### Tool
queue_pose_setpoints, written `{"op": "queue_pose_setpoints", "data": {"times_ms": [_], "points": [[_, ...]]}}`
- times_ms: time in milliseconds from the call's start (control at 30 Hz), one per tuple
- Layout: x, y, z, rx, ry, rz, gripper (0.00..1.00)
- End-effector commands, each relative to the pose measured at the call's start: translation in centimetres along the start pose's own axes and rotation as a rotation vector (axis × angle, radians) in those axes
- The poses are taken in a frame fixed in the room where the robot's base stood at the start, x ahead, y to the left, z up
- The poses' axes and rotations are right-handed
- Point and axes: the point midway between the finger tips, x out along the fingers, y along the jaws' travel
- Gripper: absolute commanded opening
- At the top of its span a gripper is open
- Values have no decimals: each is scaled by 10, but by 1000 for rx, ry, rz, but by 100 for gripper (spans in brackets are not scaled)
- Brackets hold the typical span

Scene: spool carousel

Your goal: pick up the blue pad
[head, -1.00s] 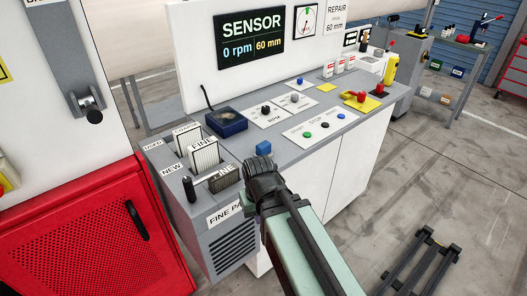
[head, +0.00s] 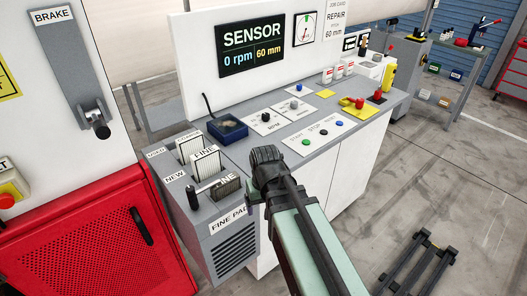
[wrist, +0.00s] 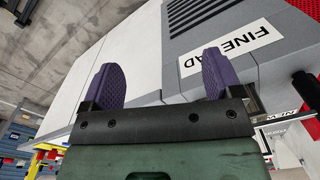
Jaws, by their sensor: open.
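The blue pad is not visible now; a small blue block showed on the near edge of the console top (head: 240,153) earlier, and my gripper now covers that spot in the head view. My gripper (head: 265,158) is in front of the console's near edge. In the wrist view my gripper (wrist: 160,75) is open, its two purple fingers wide apart with nothing held between them. The white cabinet side and the grey console end lie beyond the fingers.
A dark blue tray (head: 228,128) and buttons sit behind. A red cabinet (head: 85,235) stands left.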

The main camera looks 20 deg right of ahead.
Motion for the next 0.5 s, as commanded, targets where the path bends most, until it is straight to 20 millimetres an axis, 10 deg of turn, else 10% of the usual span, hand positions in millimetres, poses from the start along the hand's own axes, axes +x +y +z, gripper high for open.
{"op": "queue_pose_setpoints", "data": {"times_ms": [33,100,233,500], "points": [[-55,15,-47,10,11,-8,85],[-90,39,-106,-35,36,-22,85],[-110,74,-206,-278,112,-39,85],[-92,69,-208,-457,145,-31,85]]}}
